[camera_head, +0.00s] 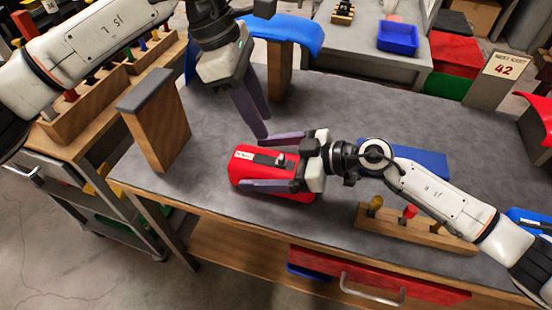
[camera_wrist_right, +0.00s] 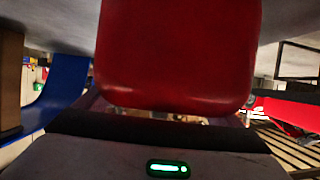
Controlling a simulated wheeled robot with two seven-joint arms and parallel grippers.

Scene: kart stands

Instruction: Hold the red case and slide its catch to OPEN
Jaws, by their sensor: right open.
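The red case (camera_head: 248,171) lies on the grey bench top in the head view, with a white label at its left end. A dark catch (camera_head: 268,159) is on its upper face; its setting is too small to read. My right gripper (camera_head: 254,163) is open, with one finger along each long side of the case. Contact with the sides cannot be told. In the right wrist view, the red case (camera_wrist_right: 180,55) fills the upper middle. My left gripper (camera_head: 265,127) points down just above and behind the case; whether its fingers are apart is unclear. Nothing shows in it.
A wooden post with a grey top (camera_head: 160,125) stands left of the case. A blue curved piece (camera_head: 285,32) rests on a support behind. A blue object (camera_head: 425,160) lies partly behind my right arm. A wooden peg rack (camera_head: 405,229) stands at the front right. Bench (camera_head: 350,105) is clear behind.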

